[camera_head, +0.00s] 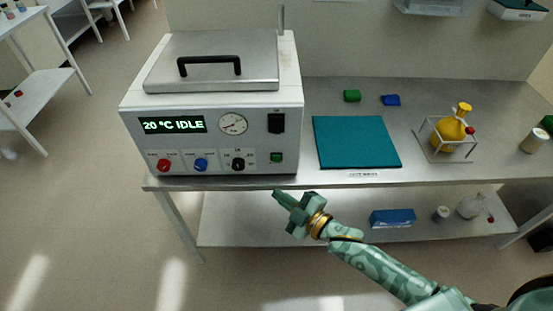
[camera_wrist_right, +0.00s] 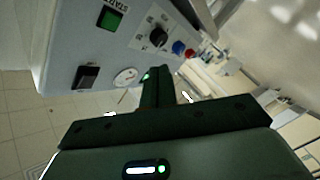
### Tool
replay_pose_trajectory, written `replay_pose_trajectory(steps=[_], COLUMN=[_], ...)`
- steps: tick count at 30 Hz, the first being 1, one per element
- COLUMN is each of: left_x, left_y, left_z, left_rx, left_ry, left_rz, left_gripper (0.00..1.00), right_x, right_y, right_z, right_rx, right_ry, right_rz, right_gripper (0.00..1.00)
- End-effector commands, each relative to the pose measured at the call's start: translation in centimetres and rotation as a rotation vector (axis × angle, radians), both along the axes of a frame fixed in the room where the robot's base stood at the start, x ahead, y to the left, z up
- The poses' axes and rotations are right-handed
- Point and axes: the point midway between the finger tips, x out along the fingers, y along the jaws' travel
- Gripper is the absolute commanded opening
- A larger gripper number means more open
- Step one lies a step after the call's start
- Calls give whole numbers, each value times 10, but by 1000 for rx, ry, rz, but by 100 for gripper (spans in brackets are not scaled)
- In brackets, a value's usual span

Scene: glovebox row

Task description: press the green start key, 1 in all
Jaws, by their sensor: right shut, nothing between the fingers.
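The green start key (camera_head: 277,157) is a small square button low on the right of the machine's front panel. In the right wrist view the green key (camera_wrist_right: 110,17) shows at the top, beside lettering that is partly legible. My right gripper (camera_head: 278,195) is shut and empty, in front of the bench edge and below the key, apart from it. Its shut fingers (camera_wrist_right: 157,85) point along the panel in the wrist view. The display (camera_head: 172,125) reads "20 °C IDLE". My left gripper is not in view.
The panel also has a red knob (camera_head: 164,165), a blue knob (camera_head: 201,164), a black knob (camera_head: 238,164), a black switch (camera_head: 276,123) and a gauge (camera_head: 233,124). A teal mat (camera_head: 356,142) and a caged yellow flask (camera_head: 450,130) stand right on the bench.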

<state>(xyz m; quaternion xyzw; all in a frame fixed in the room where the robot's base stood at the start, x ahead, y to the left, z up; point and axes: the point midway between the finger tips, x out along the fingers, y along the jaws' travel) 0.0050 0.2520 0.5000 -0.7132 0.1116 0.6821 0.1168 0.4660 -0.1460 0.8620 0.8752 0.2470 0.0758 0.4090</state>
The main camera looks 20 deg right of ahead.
Motion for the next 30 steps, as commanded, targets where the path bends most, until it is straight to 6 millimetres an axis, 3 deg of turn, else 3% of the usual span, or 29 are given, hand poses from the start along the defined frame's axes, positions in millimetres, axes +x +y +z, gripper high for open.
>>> replay_pose_trajectory(steps=[8, 21, 30], left_x=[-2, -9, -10], left_y=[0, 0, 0], left_z=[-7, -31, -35], left_rx=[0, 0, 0], left_ry=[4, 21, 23], left_rz=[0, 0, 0], left_gripper=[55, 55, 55], right_x=[14, 70, 84], right_y=[-4, -20, -25], right_z=[-3, -3, -1], right_rx=[-1, -1, 1], right_ry=[0, 2, 3], right_rz=[-1, -1, -1], right_gripper=[0, 0, 0])
